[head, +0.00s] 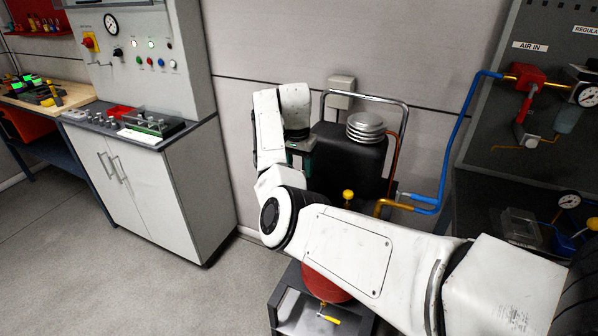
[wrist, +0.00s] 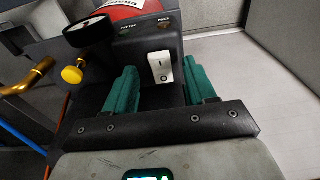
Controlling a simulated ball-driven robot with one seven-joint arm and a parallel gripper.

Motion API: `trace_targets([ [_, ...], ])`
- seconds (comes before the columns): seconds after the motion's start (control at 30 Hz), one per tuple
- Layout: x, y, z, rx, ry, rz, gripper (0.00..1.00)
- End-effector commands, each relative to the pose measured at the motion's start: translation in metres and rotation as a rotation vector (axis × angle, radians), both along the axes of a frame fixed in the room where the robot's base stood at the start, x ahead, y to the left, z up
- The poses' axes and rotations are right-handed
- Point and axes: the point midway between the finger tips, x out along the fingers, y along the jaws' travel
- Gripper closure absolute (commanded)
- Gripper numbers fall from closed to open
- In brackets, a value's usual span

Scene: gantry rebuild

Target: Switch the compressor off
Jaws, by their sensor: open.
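The compressor (head: 345,157) stands against the wall in the head view, with a black body, a ribbed silver cap and a chrome handle; my arm hides much of it. Its red tank (head: 325,285) shows below my arm. In the wrist view, a white rocker switch (wrist: 161,70) with a line and a circle mark sits on the dark housing. Which side is pressed in, I cannot tell. My gripper (wrist: 158,66) is open and empty, its green fingers pointing at the housing on either side of the switch. In the head view, it is largely hidden beside the compressor.
A yellow knob (wrist: 72,75) and a black-rimmed gauge (wrist: 90,32) lie left of the fingers. Blue hose (head: 455,140) runs right to the dark air panel (head: 530,110). A grey control cabinet (head: 150,195) stands left. Floor (head: 130,275) before it is clear.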

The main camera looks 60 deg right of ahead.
Motion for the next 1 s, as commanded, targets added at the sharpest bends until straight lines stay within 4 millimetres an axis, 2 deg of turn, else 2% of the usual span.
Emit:
trace_targets([
  [0.2, 0.0, 0.004, 0.043, -0.003, -0.003, -0.002, 0.45],
  [0.43, 0.0, 0.007, 0.077, -0.002, -0.002, -0.001, 0.45],
  [0.6, 0.0, 0.008, 0.086, -0.001, -0.001, 0.0, 0.45],
  [1.0, 0.0, 0.009, 0.087, -0.001, 0.0, 0.0, 0.45],
])
